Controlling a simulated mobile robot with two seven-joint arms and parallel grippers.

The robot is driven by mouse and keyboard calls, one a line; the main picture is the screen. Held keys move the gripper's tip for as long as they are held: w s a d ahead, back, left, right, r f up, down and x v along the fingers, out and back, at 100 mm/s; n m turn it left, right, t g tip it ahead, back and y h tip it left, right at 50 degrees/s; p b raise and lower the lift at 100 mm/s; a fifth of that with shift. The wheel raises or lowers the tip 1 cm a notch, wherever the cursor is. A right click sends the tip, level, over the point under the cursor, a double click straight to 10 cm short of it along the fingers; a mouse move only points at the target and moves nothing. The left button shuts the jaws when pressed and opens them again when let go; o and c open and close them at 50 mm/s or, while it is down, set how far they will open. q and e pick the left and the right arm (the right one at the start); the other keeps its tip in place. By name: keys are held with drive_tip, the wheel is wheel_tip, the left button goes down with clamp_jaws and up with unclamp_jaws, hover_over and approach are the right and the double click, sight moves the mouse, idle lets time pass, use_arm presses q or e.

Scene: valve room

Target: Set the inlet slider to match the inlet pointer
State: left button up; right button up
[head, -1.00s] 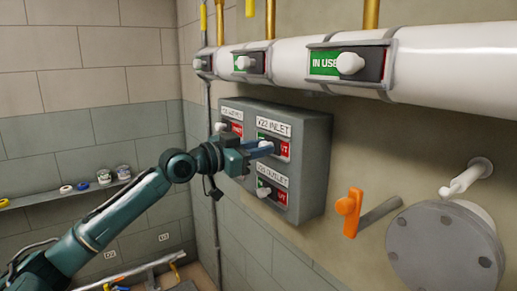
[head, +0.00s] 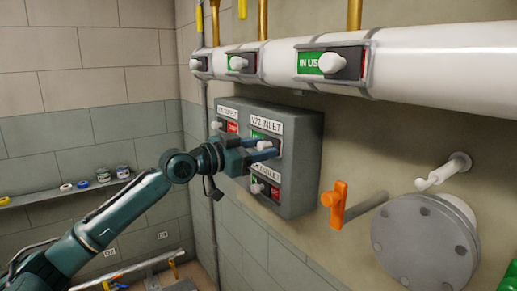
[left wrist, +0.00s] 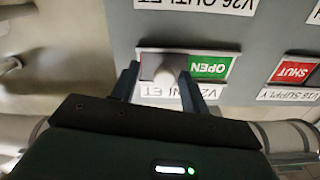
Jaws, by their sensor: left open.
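The V22 INLET slider shows in the head view as a white knob (head: 264,146) under its label on a grey box (head: 300,165). In the left wrist view, upside down, the knob (left wrist: 165,72) sits at the left end of its slot, with the green OPEN field (left wrist: 208,68) uncovered to its right. My left gripper (head: 262,152) is open, with its fingers on either side of the knob; I cannot tell whether they touch it. I cannot tell which thing is the inlet pointer. My right gripper is out of view.
The supply slider (head: 216,125) and outlet slider (head: 257,188) sit close by on the box. A white pipe (head: 430,65) with IN USE sliders runs above. An orange handle (head: 336,207) and a round grey flange (head: 425,242) stand out at right.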

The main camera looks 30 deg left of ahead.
use_arm(q)
drive_tip(key=shift+s+a, duration=0.2)
drive_tip(key=shift+s, duration=0.05)
drive_tip(key=b+v, duration=0.7)
drive_tip(key=v, duration=0.5)
drive_tip(key=shift+s, duration=0.3)
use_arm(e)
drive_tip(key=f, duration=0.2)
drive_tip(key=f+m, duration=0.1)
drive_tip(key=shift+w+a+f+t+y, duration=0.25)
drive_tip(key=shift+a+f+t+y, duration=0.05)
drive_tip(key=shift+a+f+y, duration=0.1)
